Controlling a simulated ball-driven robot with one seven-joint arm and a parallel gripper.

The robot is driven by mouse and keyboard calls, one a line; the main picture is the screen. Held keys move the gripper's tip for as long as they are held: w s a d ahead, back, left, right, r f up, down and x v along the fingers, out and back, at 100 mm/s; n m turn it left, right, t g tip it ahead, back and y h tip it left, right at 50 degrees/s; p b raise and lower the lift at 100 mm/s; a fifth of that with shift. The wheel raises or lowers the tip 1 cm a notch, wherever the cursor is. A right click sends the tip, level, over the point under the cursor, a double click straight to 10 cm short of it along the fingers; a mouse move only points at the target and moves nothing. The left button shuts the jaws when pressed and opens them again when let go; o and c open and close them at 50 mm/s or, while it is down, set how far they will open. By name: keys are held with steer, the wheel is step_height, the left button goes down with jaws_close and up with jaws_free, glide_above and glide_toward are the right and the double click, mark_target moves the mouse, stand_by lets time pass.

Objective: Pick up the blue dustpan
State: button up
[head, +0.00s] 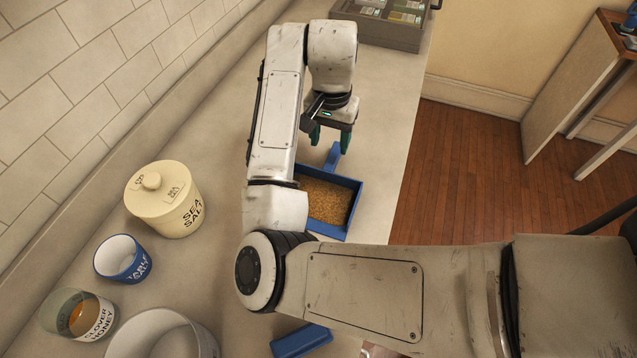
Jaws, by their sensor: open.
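The blue dustpan (354,206) lies on the grey counter, its short handle pointing to the back. Its pan is filled with yellow-brown grains or crumbs. My arm hides part of its left side. My gripper (330,138) has teal fingers spread apart and is over the handle, one finger to each side of it in the picture. The fingers look empty, and I cannot tell how far above the handle they are.
A sea salt jar (165,200), a blue cup (122,259), a honey jar (76,315) and a white bowl (162,335) stand at the left. A blue object (300,341) lies in front. A grey case (382,27) sits at the back. The counter's right edge drops to a wooden floor.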

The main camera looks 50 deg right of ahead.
mark_target(331, 161)
step_height(331, 161, down, 2)
steer(key=shift+w+f, duration=0.1)
steer(key=shift+f, duration=0.05)
steer(key=shift+s+f, duration=0.2)
steer(key=shift+f, duration=1.15)
steer(key=shift+s+f, duration=0.15)
steer(key=shift+f, duration=1.2)
steer(key=shift+c, duration=0.3)
jaws_close()
